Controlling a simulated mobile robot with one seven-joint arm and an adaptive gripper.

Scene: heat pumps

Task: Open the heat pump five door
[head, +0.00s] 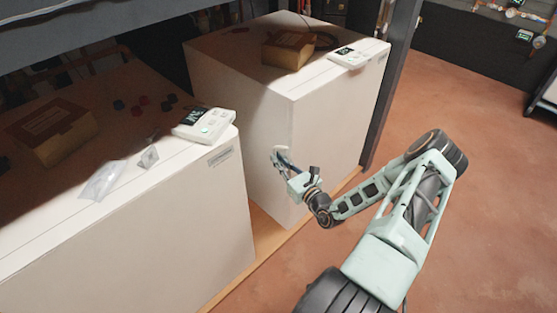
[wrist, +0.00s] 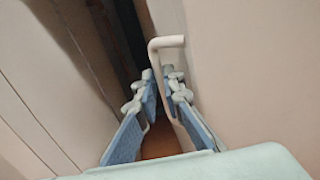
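The heat pump in front of my gripper is a large white box (head: 330,125). Its pale door panel (wrist: 250,60) fills the right side of the wrist view. A white, hook-shaped door handle (wrist: 166,42) stands out from the panel's left edge; in the head view my gripper mostly hides it. My gripper (head: 277,158) is at this box's near side. In the wrist view, its blue-padded fingers (wrist: 162,92) are drawn close together on either side of the handle's bar. The handle's lower end is hidden between the fingers. The door looks shut.
A second white heat pump (head: 190,215) stands at the near left, with a gap between the boxes. Control units (head: 205,124), a cardboard box (head: 288,49) and small loose parts lie on top. A dark post (head: 392,80) stands behind. The reddish floor (head: 470,190) at right is clear.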

